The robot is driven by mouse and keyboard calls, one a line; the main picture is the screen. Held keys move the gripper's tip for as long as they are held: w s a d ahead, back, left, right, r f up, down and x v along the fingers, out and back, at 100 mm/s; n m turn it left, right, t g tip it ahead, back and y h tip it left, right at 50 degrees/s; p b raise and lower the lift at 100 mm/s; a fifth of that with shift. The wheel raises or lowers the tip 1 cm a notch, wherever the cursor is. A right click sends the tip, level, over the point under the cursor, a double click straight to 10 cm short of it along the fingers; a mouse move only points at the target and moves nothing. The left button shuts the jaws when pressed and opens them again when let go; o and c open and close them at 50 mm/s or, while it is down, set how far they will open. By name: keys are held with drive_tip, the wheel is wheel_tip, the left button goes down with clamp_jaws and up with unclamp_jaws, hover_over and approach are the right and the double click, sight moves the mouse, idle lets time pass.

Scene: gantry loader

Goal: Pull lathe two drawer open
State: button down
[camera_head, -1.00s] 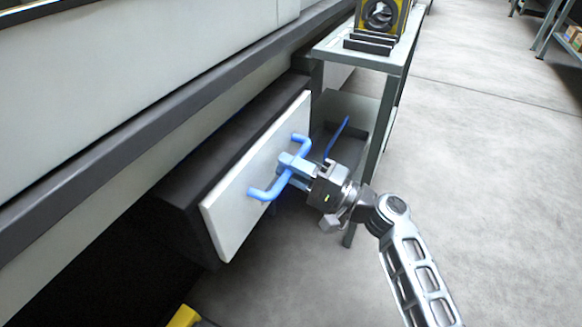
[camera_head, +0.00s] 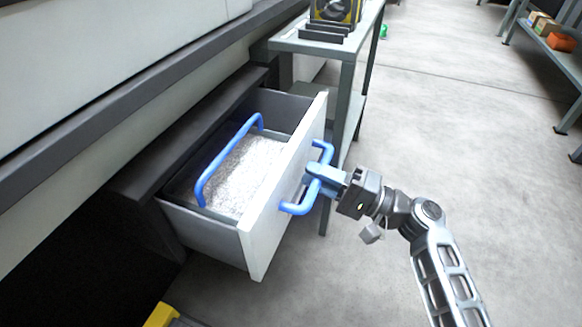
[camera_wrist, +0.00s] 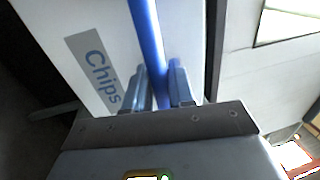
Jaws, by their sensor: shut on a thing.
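The drawer (camera_head: 275,215) with a white front stands pulled out from the dark housing under the lathe. Inside it is a tray of pale chips (camera_head: 243,170) with a blue bail handle (camera_head: 210,172). My gripper (camera_head: 318,180) is shut on the blue drawer handle (camera_head: 297,209) at the middle of the front. In the wrist view the blue handle bar (camera_wrist: 148,38) runs between the two fingers (camera_wrist: 160,88). The drawer front (camera_wrist: 60,30) there carries a grey label reading "Chips" (camera_wrist: 97,72).
A grey-green stand (camera_head: 345,85) with a black and yellow device (camera_head: 335,10) on top is just beyond the drawer. A shelf with boxes (camera_head: 550,40) stands at the far right. A yellow object (camera_head: 162,315) shows at the bottom. The floor to the right is clear.

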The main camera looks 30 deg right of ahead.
drive_tip(key=r+v, duration=0.1)
drive_tip(key=v, duration=0.8)
drive_tip(key=shift+s+r+p, duration=0.2)
drive_tip(key=shift+r+p, duration=0.1)
drive_tip(key=shift+d, duration=0.1)
drive_tip(key=c, duration=1.1)
unclamp_jaws()
drive_tip(key=p+v, duration=0.1)
drive_tip(key=v, duration=0.6)
drive_tip(key=shift+s+d, duration=0.25)
drive_tip(key=shift+s, duration=0.05)
